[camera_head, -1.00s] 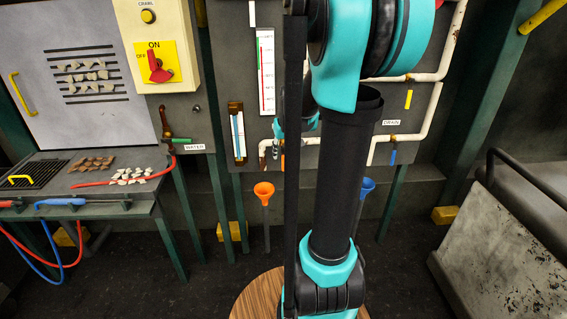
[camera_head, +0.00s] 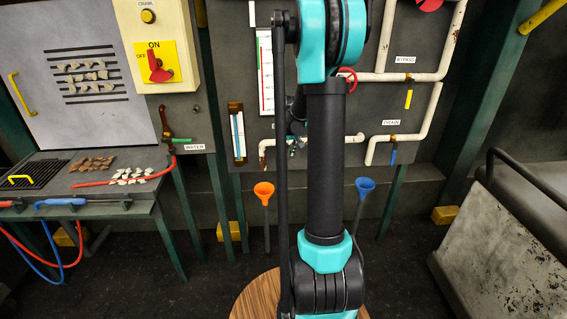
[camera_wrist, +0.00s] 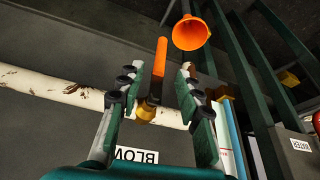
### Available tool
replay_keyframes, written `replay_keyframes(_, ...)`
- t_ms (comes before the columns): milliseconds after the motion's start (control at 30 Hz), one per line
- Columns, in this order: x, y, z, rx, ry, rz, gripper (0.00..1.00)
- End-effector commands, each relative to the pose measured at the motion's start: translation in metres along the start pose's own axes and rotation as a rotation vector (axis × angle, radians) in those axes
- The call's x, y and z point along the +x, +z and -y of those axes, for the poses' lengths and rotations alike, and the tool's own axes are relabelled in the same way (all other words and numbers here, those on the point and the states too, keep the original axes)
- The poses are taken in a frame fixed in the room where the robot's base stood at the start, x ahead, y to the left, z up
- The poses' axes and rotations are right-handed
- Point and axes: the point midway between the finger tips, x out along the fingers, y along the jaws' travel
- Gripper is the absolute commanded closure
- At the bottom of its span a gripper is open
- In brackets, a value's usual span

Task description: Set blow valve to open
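The blow valve shows in the wrist view, which is upside down: an orange lever handle (camera_wrist: 160,62) on a brass body (camera_wrist: 146,109) at the white pipe (camera_wrist: 62,88). The lever lies across the pipe line, pointing to the picture's top, where the orange funnel (camera_wrist: 191,33) is. An inverted BLOW label (camera_wrist: 136,156) is below it. My gripper (camera_wrist: 161,72) is open, with one finger on each side of the lever. I cannot tell whether either finger touches it. In the head view the valve and gripper are mostly hidden behind my arm.
In the head view, the DRAIN valve's blue lever (camera_head: 393,155) and the BYPASS valve's yellow lever (camera_head: 408,98) are right of my arm. An orange funnel (camera_head: 264,190) and a blue funnel (camera_head: 364,187) stand below the panel. A gauge (camera_head: 238,132) is to the left.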

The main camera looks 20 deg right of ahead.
Motion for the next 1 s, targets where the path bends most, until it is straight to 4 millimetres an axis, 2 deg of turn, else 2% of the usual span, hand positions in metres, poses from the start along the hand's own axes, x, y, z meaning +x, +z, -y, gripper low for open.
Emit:
replay_keyframes(200,0.037,0.000,0.000,0.000,0.000,0.000,0.65)
replay_keyframes(433,0.066,0.000,0.000,0.000,0.000,0.000,0.65)
replay_keyframes(633,0.077,0.000,0.000,0.000,0.000,0.000,0.65)
replay_keyframes(933,0.078,0.000,0.000,0.000,0.000,0.000,0.65)
replay_keyframes(1000,0.078,0.000,0.000,0.000,0.000,0.000,0.74)
